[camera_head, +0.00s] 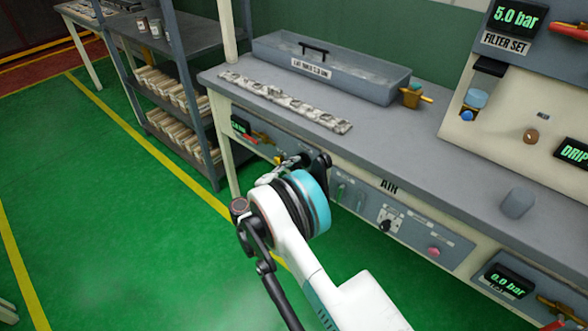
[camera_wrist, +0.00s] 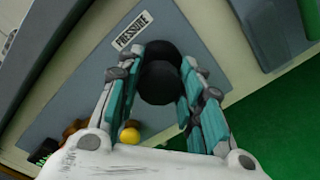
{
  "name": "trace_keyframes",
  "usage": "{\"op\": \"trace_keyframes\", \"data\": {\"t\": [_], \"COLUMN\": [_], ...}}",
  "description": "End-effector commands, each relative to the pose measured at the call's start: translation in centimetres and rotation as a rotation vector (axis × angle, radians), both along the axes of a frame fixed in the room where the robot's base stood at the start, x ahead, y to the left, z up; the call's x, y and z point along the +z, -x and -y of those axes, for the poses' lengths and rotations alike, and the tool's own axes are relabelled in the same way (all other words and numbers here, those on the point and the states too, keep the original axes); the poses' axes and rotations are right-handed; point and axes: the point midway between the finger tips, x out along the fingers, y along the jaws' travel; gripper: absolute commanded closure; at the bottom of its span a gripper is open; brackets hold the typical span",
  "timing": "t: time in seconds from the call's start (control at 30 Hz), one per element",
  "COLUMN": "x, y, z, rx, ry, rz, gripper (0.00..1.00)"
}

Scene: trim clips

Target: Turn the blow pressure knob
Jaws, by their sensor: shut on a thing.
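In the wrist view a round black knob (camera_wrist: 160,82) sits on a grey panel (camera_wrist: 85,100), below a white label reading "PRESSURE" (camera_wrist: 132,30). My gripper (camera_wrist: 168,75) is shut on this knob, with one teal-padded finger on each side of it. In the head view my gripper (camera_head: 300,165) is at the front panel under the bench top. There my own wrist and arm cover much of that spot, and I cannot clearly make out the knob.
The workbench top (camera_head: 400,128) overhangs the panel and carries a grey tray (camera_head: 330,70) and a pale ribbed strip (camera_head: 285,98). A shelf rack (camera_head: 185,120) stands left; green floor is open.

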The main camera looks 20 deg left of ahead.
Motion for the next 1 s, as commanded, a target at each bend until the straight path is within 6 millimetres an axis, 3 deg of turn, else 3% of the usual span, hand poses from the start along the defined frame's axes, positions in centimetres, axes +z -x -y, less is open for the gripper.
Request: {"op": "trace_keyframes", "data": {"t": [0.47,0.5,0.57,1.0], "x": [-0.04,-0.04,-0.04,-0.01], "y": [0.02,0.02,0.02,0.66], "z": [0.01,0.01,0.01,-0.31], "rx": [-0.001,-0.001,-0.001,0.001], "ry": [-0.012,-0.012,-0.012,-0.011], "rz": [0.004,0.004,0.004,0.004], "gripper": [0.89,0.56,0.45,0.45]}}
